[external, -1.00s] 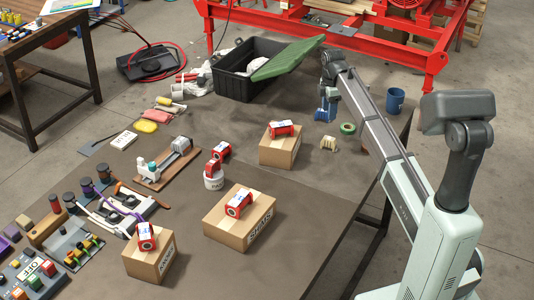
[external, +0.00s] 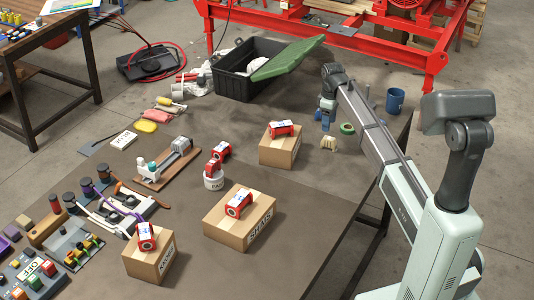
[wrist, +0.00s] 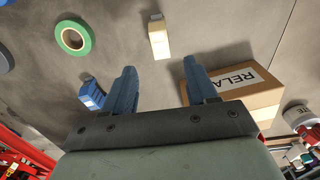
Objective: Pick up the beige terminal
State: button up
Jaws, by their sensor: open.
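The beige terminal (external: 329,143) lies on the dark table, right of the box with a red part on it. In the wrist view the beige terminal (wrist: 159,38) lies ahead of the fingertips, near the middle between them, with a small gap. My gripper (external: 327,118) is on the far side of the terminal in the external view. In the wrist view my gripper (wrist: 160,68) has its two blue fingers apart with nothing between them. How high it is above the table is hard to tell.
A cardboard box (wrist: 258,88) stands close beside the right finger. A blue block (wrist: 91,95) lies left of the left finger. A green tape roll (wrist: 73,37) lies further left. A blue cup (external: 395,100) stands at the table edge. A black crate (external: 240,85) is behind.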

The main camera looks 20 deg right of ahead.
aim_at(329, 138)
jog(key=shift+f, duration=2)
jog(key=f, duration=0.4)
jog(key=shift+s+d, duration=0.2)
jog(key=shift+s, duration=0.15)
jog(key=shift+f, duration=0.6)
jog(key=c, duration=1.1)
